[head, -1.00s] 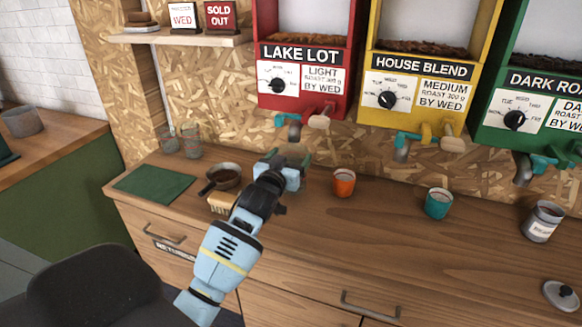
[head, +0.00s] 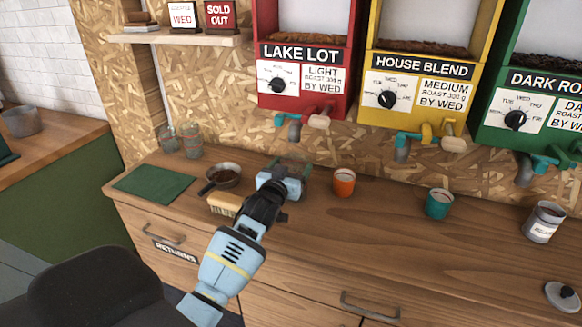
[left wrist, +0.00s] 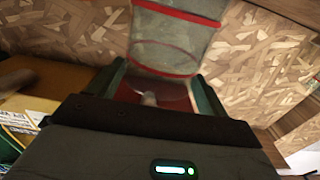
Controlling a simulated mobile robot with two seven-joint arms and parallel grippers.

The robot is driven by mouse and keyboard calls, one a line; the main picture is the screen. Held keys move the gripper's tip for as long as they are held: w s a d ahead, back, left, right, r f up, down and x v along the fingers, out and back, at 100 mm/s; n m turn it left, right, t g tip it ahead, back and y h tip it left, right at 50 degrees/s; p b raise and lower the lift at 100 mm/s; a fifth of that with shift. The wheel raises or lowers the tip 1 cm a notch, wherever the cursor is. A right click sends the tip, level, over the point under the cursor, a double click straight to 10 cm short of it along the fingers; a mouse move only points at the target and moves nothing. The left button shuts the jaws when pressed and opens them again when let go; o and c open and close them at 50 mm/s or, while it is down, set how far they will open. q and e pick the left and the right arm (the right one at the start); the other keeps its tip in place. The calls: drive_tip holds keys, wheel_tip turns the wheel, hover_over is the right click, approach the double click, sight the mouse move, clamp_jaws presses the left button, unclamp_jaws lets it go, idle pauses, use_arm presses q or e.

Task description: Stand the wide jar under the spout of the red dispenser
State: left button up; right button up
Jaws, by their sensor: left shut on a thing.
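The wide jar (head: 293,162) is clear glass and stands out faintly behind my left gripper in the head view. In the left wrist view the jar (left wrist: 172,48), with red edges, sits between the fingers. My left gripper (head: 285,178) is shut on it. The red dispenser (head: 303,60), labelled LAKE LOT, hangs on the wall above. Its spout (head: 294,130) shows above the jar in the head view. The gripper hides the jar's lower part, so I cannot tell whether it touches the counter. My right gripper is not in view.
An orange cup (head: 343,184) stands right of the jar, a teal cup (head: 438,205) farther right. A pan (head: 222,177) and a brush (head: 224,205) lie to the left. Two glasses (head: 192,147) stand at the back left. The front middle of the counter (head: 370,240) is clear.

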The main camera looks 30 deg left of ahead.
use_arm(q)
drive_tip(key=o, duration=1.5)
drive_tip(key=v, duration=1.2)
drive_tip(key=shift+s, duration=0.1)
